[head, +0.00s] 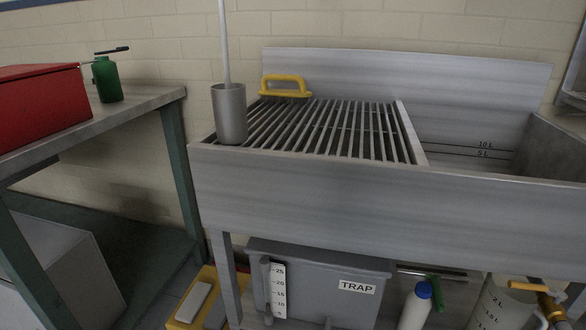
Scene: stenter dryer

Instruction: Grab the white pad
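A white pad-like block (193,302) lies tilted in a yellow tray (178,324) low on the floor, left of the sink's front leg. A grey piece (216,315) lies beside it in the same tray. The lower part of the tray is cut off by the frame edge. Neither of my grippers shows in the head view, so nothing is seen touching the white block.
A metal sink (370,205) with a slatted rack fills the middle. A grey cup (229,115) and yellow-handled tool (285,85) rest on it. Below are a grey TRAP box (325,285) and white bottle (416,308). A bench (140,105) with a red box (40,105) stands left.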

